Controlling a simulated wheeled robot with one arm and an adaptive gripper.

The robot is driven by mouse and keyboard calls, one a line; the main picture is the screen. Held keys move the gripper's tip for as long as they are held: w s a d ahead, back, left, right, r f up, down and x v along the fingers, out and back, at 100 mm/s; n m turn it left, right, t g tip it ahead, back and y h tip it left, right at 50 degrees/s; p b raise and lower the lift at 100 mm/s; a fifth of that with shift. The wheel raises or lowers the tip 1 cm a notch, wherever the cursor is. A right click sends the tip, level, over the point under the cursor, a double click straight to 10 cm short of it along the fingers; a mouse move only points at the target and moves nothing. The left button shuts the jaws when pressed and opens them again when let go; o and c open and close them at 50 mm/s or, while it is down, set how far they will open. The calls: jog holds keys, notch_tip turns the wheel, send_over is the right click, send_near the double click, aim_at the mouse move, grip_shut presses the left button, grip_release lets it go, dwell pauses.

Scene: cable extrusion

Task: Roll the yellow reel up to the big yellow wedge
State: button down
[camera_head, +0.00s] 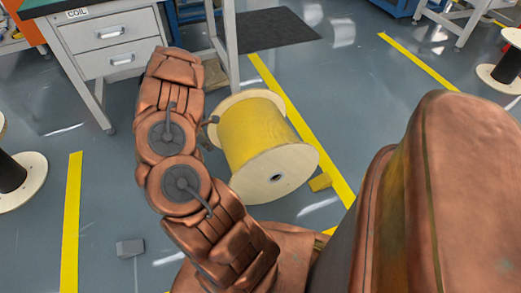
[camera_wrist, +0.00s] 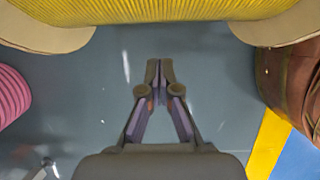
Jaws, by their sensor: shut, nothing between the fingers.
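The yellow reel (camera_head: 250,130), yellow cable between two pale wooden flanges, lies on its side on the grey floor. A yellow wedge (camera_head: 320,182) sits on the floor just right of its near flange; I cannot tell whether they touch. My gripper (camera_head: 213,119) is at the reel's left side, partly hidden by my arm. In the wrist view, the reel (camera_wrist: 150,10) spans the top edge. My gripper (camera_wrist: 160,66) is shut and empty, pointing at the cable between the flanges, with floor showing between its tips and the reel.
A grey wedge (camera_head: 130,248) lies on the floor at lower left. A workbench with drawers (camera_head: 118,60) stands behind my arm. Dark-cored reels stand at the left (camera_head: 18,180) and right (camera_head: 503,70) edges. A pink cylinder (camera_wrist: 12,95) shows at the wrist view's left. Yellow floor lines (camera_head: 300,130) run past the reel.

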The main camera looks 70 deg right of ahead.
aim_at(227, 150)
jog(key=x, duration=0.7)
jog(key=shift+s+p, duration=0.2)
jog(key=shift+p, duration=0.1)
jog(key=shift+s+d+p, duration=1.35)
jog(key=shift+s+d, duration=0.05)
jog(key=shift+s, duration=0.3)
jog(key=shift+s+d+p, duration=0.45)
jog(key=shift+s+d, duration=0.25)
jog(key=shift+s, duration=0.15)
jog(key=shift+s+d+p, duration=0.5)
jog(key=shift+s+d, duration=0.25)
jog(key=shift+s, duration=0.2)
jog(key=shift+s+d+p, duration=0.5)
jog(key=shift+s+d, duration=0.2)
jog(key=shift+s, duration=0.25)
dwell(2.5)
